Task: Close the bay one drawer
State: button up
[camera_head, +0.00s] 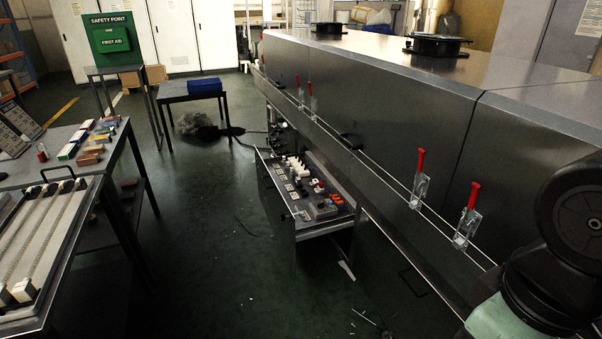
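An open drawer (324,229) sticks out to the left from under the long grey dryer (400,110), in the middle of the view. It holds several small parts, white, black, red and orange. I cannot tell from the view whether this is bay one; no label is readable. Part of my arm shows at the right edge, in front of the dryer. My gripper is out of view.
Several red-handled clamps (419,165) line the dryer's side. A metal table (140,170) with small boxes and a tray (45,315) stand at left. A blue box (204,86) sits on a small table behind. Dark green floor (205,235) is mostly clear left of the drawer.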

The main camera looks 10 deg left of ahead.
aim_at(276, 199)
jog(key=i+j+u, duration=0.15)
jog(key=i+j, duration=0.4)
jog(key=i+j+u, duration=0.2)
jog(key=i+j, duration=0.3)
jog(key=i+j+u, duration=0.15)
jog(key=i+j, duration=0.25)
jog(key=i, duration=0.35)
